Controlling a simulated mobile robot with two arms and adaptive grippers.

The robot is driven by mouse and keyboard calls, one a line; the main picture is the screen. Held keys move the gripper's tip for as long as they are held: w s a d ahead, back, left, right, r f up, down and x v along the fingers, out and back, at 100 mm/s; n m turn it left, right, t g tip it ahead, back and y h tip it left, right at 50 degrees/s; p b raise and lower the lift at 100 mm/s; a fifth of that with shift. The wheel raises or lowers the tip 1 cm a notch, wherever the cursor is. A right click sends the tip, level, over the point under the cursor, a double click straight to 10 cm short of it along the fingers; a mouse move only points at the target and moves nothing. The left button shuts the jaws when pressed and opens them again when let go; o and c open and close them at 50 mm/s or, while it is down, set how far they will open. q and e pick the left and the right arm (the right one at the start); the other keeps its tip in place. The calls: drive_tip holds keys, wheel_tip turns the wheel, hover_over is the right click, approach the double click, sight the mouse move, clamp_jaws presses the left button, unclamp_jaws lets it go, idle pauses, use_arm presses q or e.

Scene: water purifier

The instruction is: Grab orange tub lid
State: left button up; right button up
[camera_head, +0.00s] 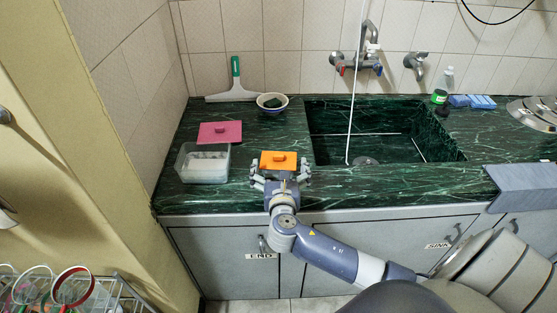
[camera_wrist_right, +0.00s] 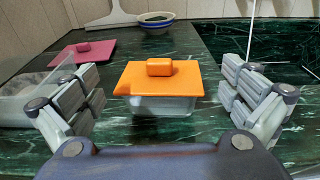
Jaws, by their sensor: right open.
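In the right wrist view the orange lid (camera_wrist_right: 158,79), with a raised orange handle, sits on a clear tub (camera_wrist_right: 162,105). My right gripper (camera_head: 280,172) is open, its fingers on either side of the tub and lid. In the right wrist view the right gripper (camera_wrist_right: 162,108) has clear gaps between both fingers and the lid, and holds nothing. My left gripper is not in view.
A pink lid (camera_head: 219,132) lies behind an open clear tub (camera_head: 203,163) to the left. A bowl (camera_head: 272,102) and a squeegee (camera_head: 235,84) are at the back. The sink (camera_head: 385,135) is to the right.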

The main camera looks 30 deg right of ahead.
sight(279, 157)
drive_tip(key=shift+w+d+r, duration=0.1)
drive_tip(key=shift+w+d, duration=0.3)
drive_tip(key=shift+w, duration=0.15)
drive_tip(key=x, duration=0.4)
drive_tip(key=shift+w+p, duration=0.15)
drive_tip(key=shift+p, duration=0.2)
drive_tip(key=shift+c, duration=0.2)
drive_tip(key=c, duration=0.6)
